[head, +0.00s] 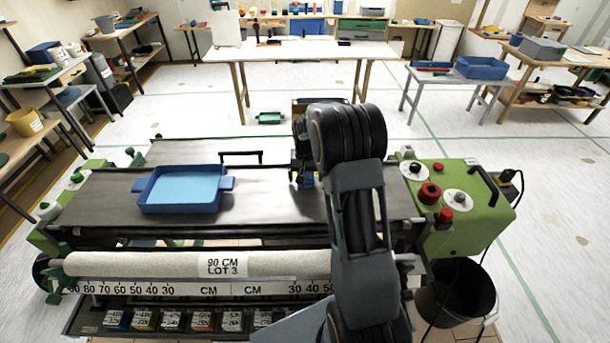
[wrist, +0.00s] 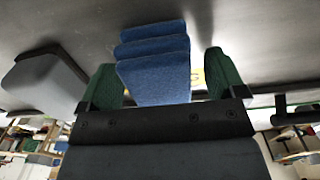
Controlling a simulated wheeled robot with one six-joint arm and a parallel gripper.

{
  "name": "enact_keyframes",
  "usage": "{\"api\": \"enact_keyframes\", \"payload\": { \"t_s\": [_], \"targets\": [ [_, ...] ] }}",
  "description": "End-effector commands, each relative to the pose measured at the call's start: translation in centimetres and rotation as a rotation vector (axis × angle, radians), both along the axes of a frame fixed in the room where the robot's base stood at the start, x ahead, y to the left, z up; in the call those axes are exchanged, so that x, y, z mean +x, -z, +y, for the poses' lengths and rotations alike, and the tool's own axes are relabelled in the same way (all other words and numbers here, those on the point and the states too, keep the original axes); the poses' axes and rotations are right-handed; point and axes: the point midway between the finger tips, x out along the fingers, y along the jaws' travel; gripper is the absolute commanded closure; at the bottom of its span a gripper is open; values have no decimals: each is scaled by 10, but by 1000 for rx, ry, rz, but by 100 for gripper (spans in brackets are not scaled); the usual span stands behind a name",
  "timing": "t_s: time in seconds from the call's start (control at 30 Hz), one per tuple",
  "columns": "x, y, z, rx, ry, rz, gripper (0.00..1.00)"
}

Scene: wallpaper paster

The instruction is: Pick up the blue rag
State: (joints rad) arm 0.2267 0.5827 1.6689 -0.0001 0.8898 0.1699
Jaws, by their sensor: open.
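The blue rag (wrist: 153,62) shows in the wrist view as a folded stack of several thick layers on the dark table surface. My gripper (wrist: 160,75) has its two green fingers apart, one on each side of the rag. The rag lies in the gap, with clear space on the right; I cannot tell whether the left finger touches it. In the head view a small bit of the blue rag (head: 306,183) shows under my gripper (head: 304,170), and my arm hides much of that area.
A blue tray (head: 182,190) stands left of my gripper on the pasting machine's dark top (head: 270,205). A green control box (head: 455,205) with red knobs is at the right. A white paper roll (head: 150,263) lies along the front. Dark surface between tray and gripper is clear.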

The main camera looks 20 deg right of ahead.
Motion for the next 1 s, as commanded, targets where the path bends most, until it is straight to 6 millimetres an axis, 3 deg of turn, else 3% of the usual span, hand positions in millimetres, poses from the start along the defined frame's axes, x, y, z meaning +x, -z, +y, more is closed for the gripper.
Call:
{"api": "enact_keyframes", "payload": {
  "t_s": [0.07,0.6,1.0],
  "targets": [
    [0,0,0,0,0,0,11],
    [0,0,0,0,0,0,62],
    [1,-7,0,-1,0,-2,64]
  ]
}}
